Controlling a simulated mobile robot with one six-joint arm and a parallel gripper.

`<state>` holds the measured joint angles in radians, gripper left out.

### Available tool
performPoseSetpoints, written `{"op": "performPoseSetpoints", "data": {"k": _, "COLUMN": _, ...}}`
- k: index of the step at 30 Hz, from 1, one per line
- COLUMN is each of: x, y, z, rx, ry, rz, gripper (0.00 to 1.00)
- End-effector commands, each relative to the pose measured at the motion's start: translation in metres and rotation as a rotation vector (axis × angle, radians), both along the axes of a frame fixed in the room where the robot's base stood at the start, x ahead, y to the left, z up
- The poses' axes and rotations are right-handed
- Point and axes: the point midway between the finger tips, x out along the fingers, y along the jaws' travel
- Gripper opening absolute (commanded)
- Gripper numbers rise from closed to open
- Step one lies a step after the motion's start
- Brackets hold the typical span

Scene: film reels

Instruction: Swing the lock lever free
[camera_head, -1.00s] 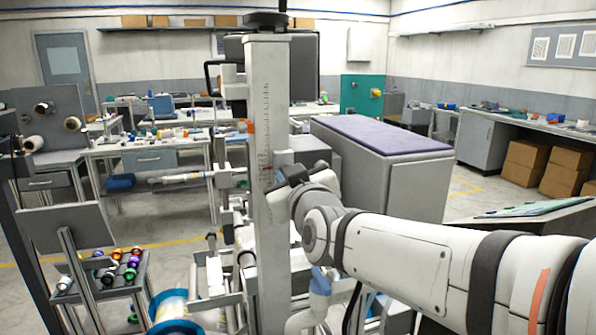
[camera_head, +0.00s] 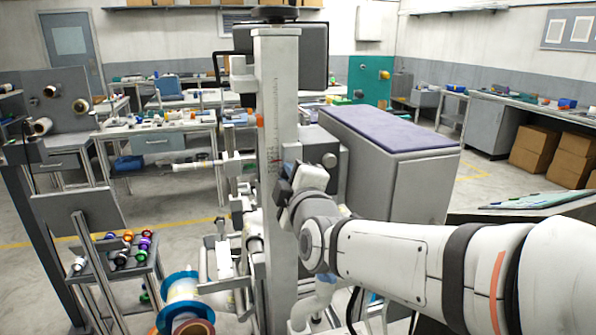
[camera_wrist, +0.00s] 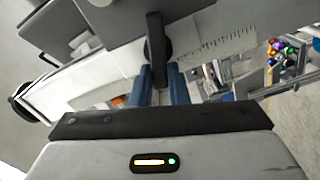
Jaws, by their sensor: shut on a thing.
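A dark lever (camera_wrist: 156,48) with a rounded end stands between the two blue fingers of my gripper (camera_wrist: 161,85) in the wrist view. The fingers are shut on it. It lies against a pale upright column with a ruled scale (camera_wrist: 215,47). In the head view the column (camera_head: 275,130) rises in the middle, and my gripper (camera_head: 285,185) is at its right side, at mid height. The lever itself is hard to make out there, hidden by the wrist and column.
A grey cabinet with a purple top (camera_head: 375,130) stands behind my arm. A large blue-rimmed reel (camera_head: 180,285) is low in front, left of the column. A small rack (camera_head: 150,270) of coloured spools is further left. Open floor shows at left (camera_head: 180,220).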

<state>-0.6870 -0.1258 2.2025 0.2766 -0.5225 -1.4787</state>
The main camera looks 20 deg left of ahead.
Motion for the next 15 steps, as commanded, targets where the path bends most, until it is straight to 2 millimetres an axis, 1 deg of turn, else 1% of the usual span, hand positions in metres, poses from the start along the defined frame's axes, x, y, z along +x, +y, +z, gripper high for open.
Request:
{"op": "performPoseSetpoints", "data": {"k": 1, "x": 0.0004, "y": -0.0013, "z": -0.006, "rx": -0.037, "ry": -0.007, "rz": -0.003, "gripper": 0.0}}
{"op": "performPoseSetpoints", "data": {"k": 9, "x": 0.0002, "y": -0.0015, "z": -0.0093, "rx": -0.195, "ry": -0.105, "rz": -0.003, "gripper": 0.0}}
{"op": "performPoseSetpoints", "data": {"k": 15, "x": 0.0003, "y": -0.0016, "z": -0.0105, "rx": -0.264, "ry": -0.149, "rz": -0.004, "gripper": 0.0}}
